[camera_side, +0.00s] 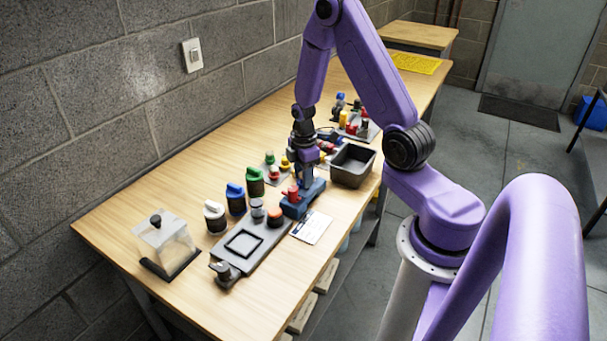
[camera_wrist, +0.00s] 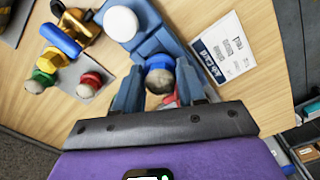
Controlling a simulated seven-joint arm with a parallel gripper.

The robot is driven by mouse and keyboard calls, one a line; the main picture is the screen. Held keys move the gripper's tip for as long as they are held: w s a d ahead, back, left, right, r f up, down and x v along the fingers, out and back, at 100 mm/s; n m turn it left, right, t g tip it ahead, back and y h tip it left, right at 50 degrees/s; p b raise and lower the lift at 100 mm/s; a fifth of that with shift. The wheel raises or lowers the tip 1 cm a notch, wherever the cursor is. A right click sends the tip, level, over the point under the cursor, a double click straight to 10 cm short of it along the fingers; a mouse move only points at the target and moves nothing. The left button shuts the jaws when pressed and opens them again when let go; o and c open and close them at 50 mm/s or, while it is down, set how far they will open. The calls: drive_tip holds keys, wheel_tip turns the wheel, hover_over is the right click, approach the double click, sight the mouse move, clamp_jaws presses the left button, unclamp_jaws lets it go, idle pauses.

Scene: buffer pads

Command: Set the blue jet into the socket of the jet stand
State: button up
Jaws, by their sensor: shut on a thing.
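My gripper (camera_wrist: 159,76) is shut on the blue jet (camera_wrist: 160,63), whose blue top and pale grey part show between the two fingers in the wrist view. A blue stand (camera_wrist: 153,20) with a white round disc lies just beyond the fingers; it looks like the jet stand. In the side view my gripper (camera_side: 305,180) points down over the blue stand (camera_side: 306,202), close to its top. A red piece stands on the stand's near-left part. The socket is hidden, and I cannot tell whether the jet touches it.
A white printed card (camera_side: 311,227) lies beside the stand. A grey fixture plate (camera_side: 243,265), several colored-cap bottles (camera_side: 236,198) and a clear box (camera_side: 168,242) stand at the left. A dark bin (camera_side: 353,165) stands behind to the right. Several small colored jets (camera_wrist: 45,68) lie nearby.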

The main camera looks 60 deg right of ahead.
drive_tip(key=shift+f, duration=1.1)
idle(0.7)
drive_tip(key=o, duration=1.1)
drive_tip(key=shift+o, duration=0.2)
drive_tip(key=shift+r, duration=0.1)
wheel_tip(320, 180, up, 16)
drive_tip(key=r, duration=0.1)
drive_tip(key=s+a+r, duration=0.2)
drive_tip(key=s+a, duration=0.2)
drive_tip(key=a, duration=0.4)
drive_tip(key=s+a+r, duration=0.1)
drive_tip(key=s+a, duration=0.3)
drive_tip(key=a, duration=0.4)
drive_tip(key=s+a, duration=0.2)
drive_tip(key=s, duration=0.5)
drive_tip(key=s+a+r, duration=0.1)
drive_tip(key=s+a, duration=0.2)
drive_tip(key=s, duration=0.5)
drive_tip(key=shift+n, duration=0.3)
